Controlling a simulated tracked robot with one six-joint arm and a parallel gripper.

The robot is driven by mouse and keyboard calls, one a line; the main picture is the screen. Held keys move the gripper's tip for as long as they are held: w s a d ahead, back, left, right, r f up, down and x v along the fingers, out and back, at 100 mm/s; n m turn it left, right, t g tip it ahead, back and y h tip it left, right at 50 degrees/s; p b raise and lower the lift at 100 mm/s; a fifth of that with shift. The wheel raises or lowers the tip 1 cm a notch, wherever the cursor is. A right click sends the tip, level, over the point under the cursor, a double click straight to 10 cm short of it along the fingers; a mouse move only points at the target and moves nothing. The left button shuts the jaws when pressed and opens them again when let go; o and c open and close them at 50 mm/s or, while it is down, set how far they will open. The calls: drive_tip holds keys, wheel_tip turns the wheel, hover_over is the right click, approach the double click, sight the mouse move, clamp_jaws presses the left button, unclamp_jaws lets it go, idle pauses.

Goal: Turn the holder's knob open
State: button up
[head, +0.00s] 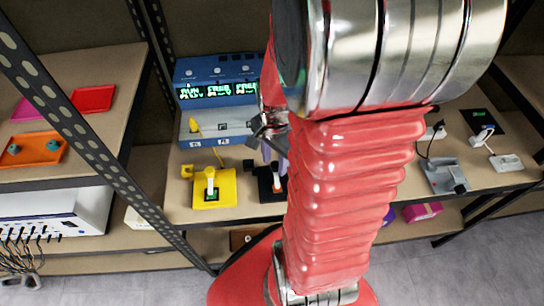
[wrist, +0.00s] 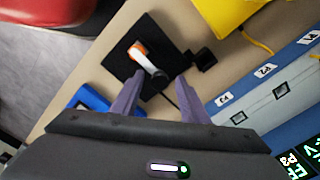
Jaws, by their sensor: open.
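A black holder (wrist: 120,72) lies on the bench in the wrist view, with a piece coloured orange, white and black standing on it. A small black knob block (wrist: 203,60) sits at its right side, joined by a short black part. In the head view the black holder (head: 268,193) is partly hidden by my arm, and its knob block (head: 249,165) shows at its back left. In the head view my gripper (head: 273,155) is mostly hidden by my arm.
A yellow holder (head: 228,187) stands left of the black one. A blue machine (head: 215,70) with displays and labelled ports stands behind. A blue object (wrist: 92,98) lies left of the fingers in the wrist view. A grey device (head: 440,176) is at the right.

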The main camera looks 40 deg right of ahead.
drive_tip(key=shift+f, duration=0.1)
drive_tip(key=shift+c, duration=0.2)
clamp_jaws()
drive_tip(key=shift+n, duration=0.4)
drive_tip(key=n, duration=0.7)
drive_tip(key=shift+n, duration=0.4)
drive_tip(key=n, duration=0.4)
drive_tip(key=shift+s+d+n, duration=0.1)
drive_tip(key=shift+n, duration=0.2)
drive_tip(key=n, duration=0.4)
drive_tip(key=shift+n, duration=0.4)
